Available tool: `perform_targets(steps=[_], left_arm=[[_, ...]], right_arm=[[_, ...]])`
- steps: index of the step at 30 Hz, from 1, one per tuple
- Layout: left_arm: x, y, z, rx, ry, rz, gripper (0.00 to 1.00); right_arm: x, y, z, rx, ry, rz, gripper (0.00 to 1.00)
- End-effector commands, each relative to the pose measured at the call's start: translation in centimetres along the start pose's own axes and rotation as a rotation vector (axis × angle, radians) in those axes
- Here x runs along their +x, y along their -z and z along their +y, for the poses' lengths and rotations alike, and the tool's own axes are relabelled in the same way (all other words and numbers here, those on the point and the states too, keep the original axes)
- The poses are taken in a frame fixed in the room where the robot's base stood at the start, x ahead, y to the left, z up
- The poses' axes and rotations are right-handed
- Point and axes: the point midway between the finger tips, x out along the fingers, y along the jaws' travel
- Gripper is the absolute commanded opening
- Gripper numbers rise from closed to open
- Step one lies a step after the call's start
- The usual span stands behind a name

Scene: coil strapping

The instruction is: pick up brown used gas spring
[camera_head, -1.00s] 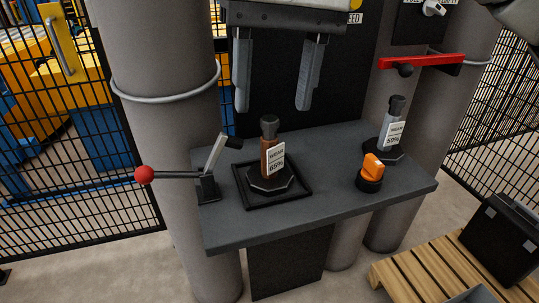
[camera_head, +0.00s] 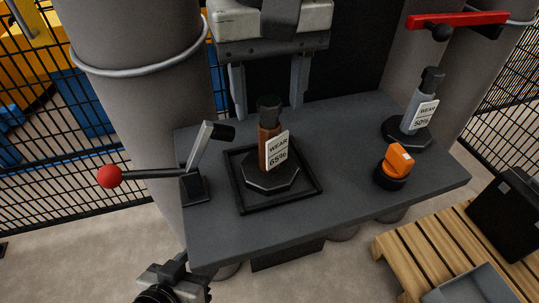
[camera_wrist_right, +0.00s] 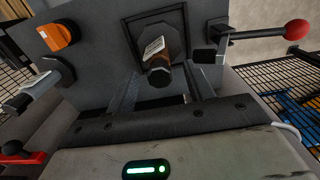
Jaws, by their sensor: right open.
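The brown used gas spring (camera_head: 264,150) stands upright on its dark octagonal foot inside a square black-rimmed tray (camera_head: 240,203) on the grey shelf. Its dark cap is on top, and a white label reads "WEAR 65%". My right gripper (camera_head: 270,100) hangs fingers-down just behind the spring, open and empty. In the right wrist view the spring (camera_wrist_right: 158,62) shows beyond and between the two spread fingers (camera_wrist_right: 160,90). Whether the fingers touch it cannot be told, but they look apart from it. My left gripper's fingers do not show; a mechanical part, seemingly mine, is at the lower left.
A grey gas spring (camera_head: 417,108) labelled "WEAR 50%" stands at the shelf's right, near an orange knob (camera_head: 397,160). A lever with a red ball (camera_head: 109,176) sticks out left. A red bar (camera_head: 456,20) is at upper right. A wooden pallet (camera_head: 420,262) is below right.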

Motion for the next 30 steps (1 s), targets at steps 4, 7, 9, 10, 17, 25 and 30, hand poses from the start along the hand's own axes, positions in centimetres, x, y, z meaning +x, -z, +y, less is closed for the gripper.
perform_targets(steps=[4, 7, 9, 10, 17, 25, 30], left_arm=[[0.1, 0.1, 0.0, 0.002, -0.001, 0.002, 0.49], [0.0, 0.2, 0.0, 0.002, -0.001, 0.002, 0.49], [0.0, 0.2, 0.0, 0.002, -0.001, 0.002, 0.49], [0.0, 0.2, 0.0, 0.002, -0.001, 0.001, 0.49], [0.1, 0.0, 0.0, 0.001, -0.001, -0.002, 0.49], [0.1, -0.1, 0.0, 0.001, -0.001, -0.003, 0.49], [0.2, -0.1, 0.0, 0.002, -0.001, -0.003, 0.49]], right_arm=[[0.8, 0.0, 0.0, 0.000, -0.001, 0.000, 0.52], [2.1, 0.2, 0.1, 0.000, -0.002, -0.001, 0.52], [3.2, 0.4, 0.1, 0.001, -0.002, -0.002, 0.52], [3.7, 0.4, 0.1, 0.001, -0.001, -0.002, 0.52], [5.7, 0.4, 0.1, -0.001, 0.001, 0.001, 0.52], [5.7, 0.4, 0.1, 0.000, 0.001, 0.001, 0.33], [5.7, 0.4, 0.1, 0.000, 0.001, 0.001, 0.00]])
